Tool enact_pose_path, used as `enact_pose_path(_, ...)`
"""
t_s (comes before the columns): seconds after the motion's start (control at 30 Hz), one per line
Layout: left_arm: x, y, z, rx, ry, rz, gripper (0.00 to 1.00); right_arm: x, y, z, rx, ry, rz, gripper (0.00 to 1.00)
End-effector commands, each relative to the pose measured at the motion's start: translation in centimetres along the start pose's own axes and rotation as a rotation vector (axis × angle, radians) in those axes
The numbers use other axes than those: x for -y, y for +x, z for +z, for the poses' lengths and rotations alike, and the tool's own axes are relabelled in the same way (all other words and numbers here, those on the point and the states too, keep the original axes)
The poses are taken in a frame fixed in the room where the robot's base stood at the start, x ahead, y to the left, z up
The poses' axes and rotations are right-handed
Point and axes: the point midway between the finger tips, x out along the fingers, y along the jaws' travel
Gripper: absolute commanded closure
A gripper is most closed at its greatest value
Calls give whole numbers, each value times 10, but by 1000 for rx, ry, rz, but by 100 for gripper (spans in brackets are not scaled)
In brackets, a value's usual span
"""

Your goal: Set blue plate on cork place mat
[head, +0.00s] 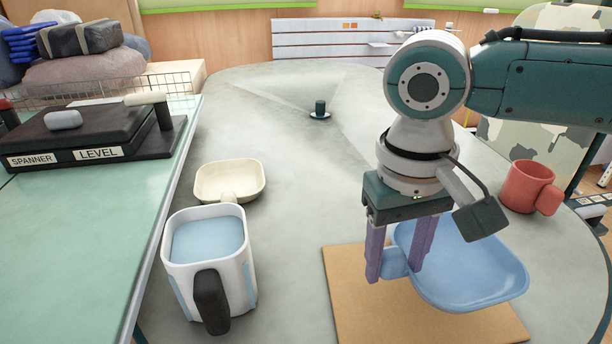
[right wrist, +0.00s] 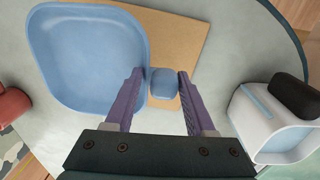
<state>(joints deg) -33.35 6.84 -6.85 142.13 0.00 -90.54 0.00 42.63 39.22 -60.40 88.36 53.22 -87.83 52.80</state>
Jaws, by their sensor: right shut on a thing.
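The blue plate (head: 470,275) is a rounded square dish with a small blue handle at its left. My right gripper (head: 395,271) points down with its purple fingers shut on that handle. In the right wrist view the handle sits between the fingertips (right wrist: 161,82), with the plate (right wrist: 88,58) to the left. The cork place mat (head: 362,306) lies on the grey table under the plate, which covers part of it and overhangs its right side. The mat also shows in the right wrist view (right wrist: 190,32). I cannot tell whether the plate touches the mat. My left gripper is not in view.
A white mug (head: 243,276) with a dark handle stands left of the mat. A cream dish (head: 230,182) is behind it. A red mug (head: 527,187) stands at the right. A small dark green object (head: 320,108) stands far back. The table's middle is clear.

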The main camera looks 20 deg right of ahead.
Motion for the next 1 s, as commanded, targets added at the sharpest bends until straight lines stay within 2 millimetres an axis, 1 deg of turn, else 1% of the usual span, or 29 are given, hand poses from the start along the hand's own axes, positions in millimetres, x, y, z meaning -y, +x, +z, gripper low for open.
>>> enact_pose_path(0.27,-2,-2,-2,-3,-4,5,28,0,-2,0,-1,0,0,100)
enact_pose_path(0.37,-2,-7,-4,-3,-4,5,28,0,-4,0,0,-1,2,100)
enact_pose_path(0.47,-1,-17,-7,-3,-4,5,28,0,-6,1,1,-1,8,100)
enact_pose_path(0.5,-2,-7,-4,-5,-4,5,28,1,7,1,1,-1,8,100)
enact_pose_path(0.7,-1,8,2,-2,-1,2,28,3,33,0,0,0,7,100)
enact_pose_path(0.9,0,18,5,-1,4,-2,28,4,52,0,-1,-1,7,100)
enact_pose_path(1.0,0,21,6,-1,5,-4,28,4,56,0,-1,-1,7,100)
